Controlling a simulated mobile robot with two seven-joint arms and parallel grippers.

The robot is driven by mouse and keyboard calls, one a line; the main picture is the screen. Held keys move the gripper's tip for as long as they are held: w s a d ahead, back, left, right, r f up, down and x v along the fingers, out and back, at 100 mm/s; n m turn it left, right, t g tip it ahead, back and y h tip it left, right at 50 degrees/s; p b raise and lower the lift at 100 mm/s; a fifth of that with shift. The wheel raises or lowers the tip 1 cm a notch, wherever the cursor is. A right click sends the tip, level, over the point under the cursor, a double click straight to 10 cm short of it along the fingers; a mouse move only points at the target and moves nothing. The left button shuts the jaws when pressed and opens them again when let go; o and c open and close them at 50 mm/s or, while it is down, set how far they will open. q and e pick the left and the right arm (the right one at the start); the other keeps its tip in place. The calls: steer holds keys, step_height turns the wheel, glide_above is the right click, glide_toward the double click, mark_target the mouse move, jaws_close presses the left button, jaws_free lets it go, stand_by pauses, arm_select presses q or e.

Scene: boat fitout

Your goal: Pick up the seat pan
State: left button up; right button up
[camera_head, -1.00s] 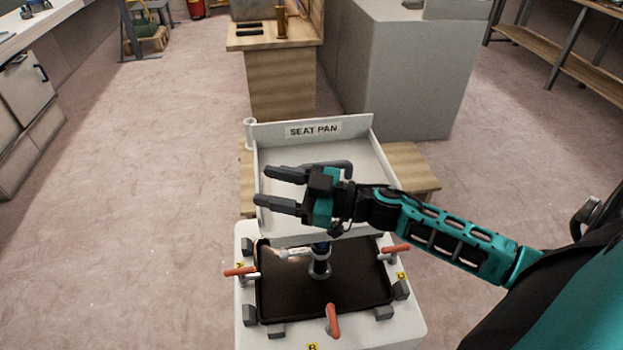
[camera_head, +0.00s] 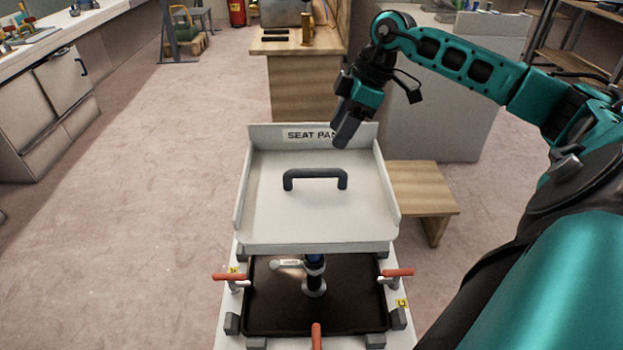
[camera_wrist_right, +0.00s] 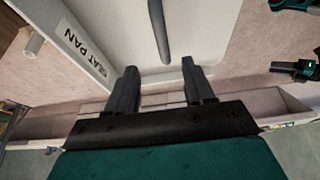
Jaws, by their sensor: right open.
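The seat pan (camera_head: 300,215) is a pale grey tray with raised walls and a "SEAT PAN" label on its back wall. It has a dark arched handle (camera_head: 315,175) in its middle. My right gripper (camera_head: 342,135) is above the back wall, covering the end of the label, apart from the handle. In the right wrist view the gripper (camera_wrist_right: 160,85) is open with nothing between its fingers; the seat pan (camera_wrist_right: 200,40) and part of the handle (camera_wrist_right: 158,30) lie beyond the fingertips. My left gripper is not in view.
In front of the pan is a white base with a dark recess (camera_head: 345,310), a post (camera_head: 314,275) and several red-handled clamps (camera_head: 398,272). A low wooden bench (camera_head: 420,185) stands to the right. A wooden cabinet (camera_head: 305,88) is behind. The floor at left is clear.

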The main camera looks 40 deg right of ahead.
mark_target(318, 170)
steer(key=b+x, duration=0.1)
steer(key=x, duration=0.6)
steer(key=shift+a, duration=0.1)
steer(key=shift+b+x, duration=0.7)
steer(key=shift+x, duration=2.1)
steer(key=shift+a, duration=0.15)
steer(key=shift+f+p, duration=0.2)
steer(key=shift+p, duration=0.1)
steer(key=shift+c, duration=0.4)
jaws_close()
